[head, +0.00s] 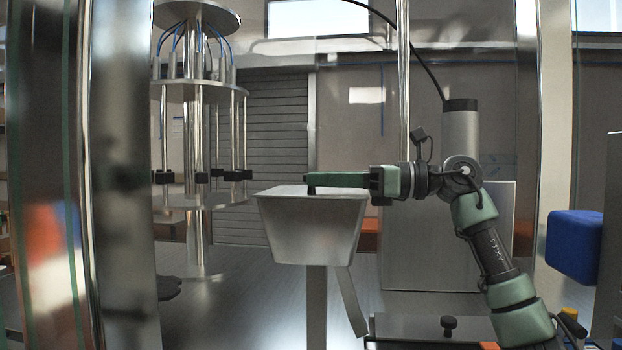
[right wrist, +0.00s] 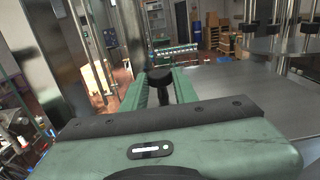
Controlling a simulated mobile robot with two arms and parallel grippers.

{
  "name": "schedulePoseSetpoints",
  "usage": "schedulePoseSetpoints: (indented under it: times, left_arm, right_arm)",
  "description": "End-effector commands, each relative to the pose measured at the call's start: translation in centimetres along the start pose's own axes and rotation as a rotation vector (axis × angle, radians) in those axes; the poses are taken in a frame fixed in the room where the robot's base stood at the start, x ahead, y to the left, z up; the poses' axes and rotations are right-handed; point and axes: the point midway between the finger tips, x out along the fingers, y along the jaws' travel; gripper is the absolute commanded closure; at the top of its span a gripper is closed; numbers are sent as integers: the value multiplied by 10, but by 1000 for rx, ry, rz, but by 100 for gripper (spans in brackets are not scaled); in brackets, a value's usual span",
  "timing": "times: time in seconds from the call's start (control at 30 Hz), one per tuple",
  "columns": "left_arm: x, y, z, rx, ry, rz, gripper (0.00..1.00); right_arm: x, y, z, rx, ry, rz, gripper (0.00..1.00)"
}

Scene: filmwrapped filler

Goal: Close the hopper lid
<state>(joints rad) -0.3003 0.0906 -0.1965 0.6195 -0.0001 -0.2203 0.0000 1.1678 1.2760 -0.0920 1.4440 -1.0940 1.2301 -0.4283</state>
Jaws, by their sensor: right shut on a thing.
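The hopper (head: 310,232) is a tapered grey metal bin on a post in the middle of the head view. Its flat grey lid (head: 285,190) lies across the top, looking level with the rim; a small gap cannot be ruled out. My right gripper (head: 312,180) reaches in from the right, just above the lid. It is shut on the lid's black knob (right wrist: 159,76), which sits between the green fingers in the right wrist view. My left gripper is in neither view.
A round carousel (head: 198,90) with metal rods and black clamps stands behind left. A shiny metal post (head: 120,170) fills the near left. A grey surface with another black knob (head: 449,322) is at the lower right. A blue padded block (head: 574,245) hangs at the right.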

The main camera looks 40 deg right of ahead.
Motion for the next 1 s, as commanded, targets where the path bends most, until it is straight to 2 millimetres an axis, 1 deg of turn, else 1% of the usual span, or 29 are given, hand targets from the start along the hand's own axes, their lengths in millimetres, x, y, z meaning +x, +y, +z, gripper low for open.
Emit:
schedulePoseSetpoints:
  times: [0.2,0.43,0.47,0.5,0.53,0.83,0.93,1.0]
  left_arm:
    - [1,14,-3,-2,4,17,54]
    - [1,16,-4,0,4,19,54]
    - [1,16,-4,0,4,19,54]
    - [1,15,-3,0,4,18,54]
    - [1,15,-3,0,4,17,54]
    - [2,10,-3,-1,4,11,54]
    - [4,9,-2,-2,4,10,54]
    - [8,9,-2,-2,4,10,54]
  right_arm:
    - [-1,0,-2,-12,3,7,100]
    - [0,-1,-3,-9,6,7,100]
    - [0,-1,-3,-9,6,7,63]
    - [0,-1,-3,-9,6,7,52]
    - [0,-1,-3,-9,5,6,51]
    - [-2,-2,-2,-9,2,3,51]
    - [-10,-2,-3,-9,2,0,51]
    - [-20,-3,-4,-8,2,-1,51]
